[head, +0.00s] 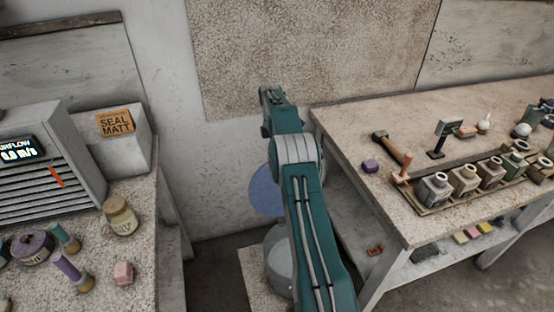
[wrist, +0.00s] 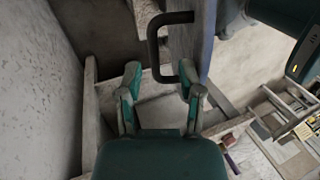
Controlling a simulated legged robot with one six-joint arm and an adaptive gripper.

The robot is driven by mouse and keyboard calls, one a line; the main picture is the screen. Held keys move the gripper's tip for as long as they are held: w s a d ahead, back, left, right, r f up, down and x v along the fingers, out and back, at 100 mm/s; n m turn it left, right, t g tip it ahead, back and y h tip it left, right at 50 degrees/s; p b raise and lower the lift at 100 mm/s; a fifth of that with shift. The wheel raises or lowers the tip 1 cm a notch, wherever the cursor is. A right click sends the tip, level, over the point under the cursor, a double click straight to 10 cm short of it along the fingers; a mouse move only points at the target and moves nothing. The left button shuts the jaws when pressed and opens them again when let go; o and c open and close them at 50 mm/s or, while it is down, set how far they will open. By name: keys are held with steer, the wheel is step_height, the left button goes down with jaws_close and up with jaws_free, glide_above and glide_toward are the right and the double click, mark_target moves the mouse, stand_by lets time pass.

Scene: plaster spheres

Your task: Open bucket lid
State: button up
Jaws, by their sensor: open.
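My gripper (wrist: 161,78) is open and empty. Its right fingertip is close to the handle's lower end; I cannot tell if they touch. In the head view my arm hides the fingers.
A right workbench (head: 345,122) carries a hammer (head: 391,148) and a tray of jars (head: 440,205). A left bench (head: 142,243) holds a vented unit (head: 50,160), jars and a box (head: 123,140). A wall stands close behind the bucket. Floor room there is narrow.

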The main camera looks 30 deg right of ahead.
step_height(320, 180, up, 7)
steer(key=d, duration=0.1)
stand_by(0.6)
steer(key=s+a+r+m+t+h, duration=0.1)
steer(key=s+a+r+m+t, duration=0.2)
steer(key=a+r, duration=0.8)
steer(key=s+a+r+m+t, duration=0.2)
steer(key=s+a+r+m, duration=0.2)
steer(key=s+a+r, duration=0.4)
steer(key=s+a+f+m+t, duration=0.2)
steer(key=s+a+m, duration=0.2)
steer(key=s, duration=0.8)
steer(key=s+a+f+m+t, duration=0.2)
steer(key=s+a, duration=0.3)
steer(key=s, duration=0.7)
steer(key=shift+f+m, duration=0.5)
steer(key=shift+m, duration=0.4)
